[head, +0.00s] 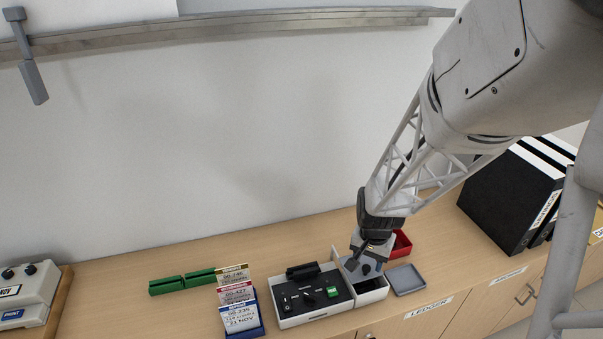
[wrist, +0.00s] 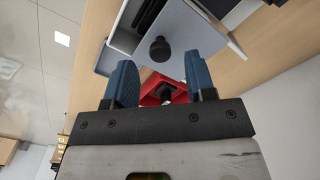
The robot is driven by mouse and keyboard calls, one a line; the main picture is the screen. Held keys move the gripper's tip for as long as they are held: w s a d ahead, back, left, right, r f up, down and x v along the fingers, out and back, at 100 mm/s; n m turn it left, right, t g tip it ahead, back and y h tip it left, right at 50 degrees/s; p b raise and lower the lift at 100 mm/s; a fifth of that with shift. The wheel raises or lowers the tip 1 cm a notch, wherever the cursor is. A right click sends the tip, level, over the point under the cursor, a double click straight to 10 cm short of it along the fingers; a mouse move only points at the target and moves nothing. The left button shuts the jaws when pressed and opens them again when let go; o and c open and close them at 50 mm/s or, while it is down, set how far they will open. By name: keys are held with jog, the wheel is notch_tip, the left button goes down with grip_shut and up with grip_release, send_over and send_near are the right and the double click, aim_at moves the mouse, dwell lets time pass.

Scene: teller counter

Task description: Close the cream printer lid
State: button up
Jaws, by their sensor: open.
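A cream box-shaped machine (head: 304,318) with a black top panel, knobs and a green button stands on the counter in the head view. At its right is a cream-walled compartment (head: 372,297), with a thin pale panel (head: 338,268) upright at its left side. A grey plate with a dark round knob (head: 366,268) is over this compartment; the knob also shows in the wrist view (wrist: 160,48). My gripper partly hides the compartment.
Another cream machine (head: 38,290), with knobs and a blue label, stands at the far left. A red bin (head: 403,243) is behind my gripper, a grey tray (head: 406,279) to its right.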

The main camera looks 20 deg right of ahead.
jog(key=shift+f, duration=1.35)
jog(key=shift+c, duration=0.4)
grip_shut()
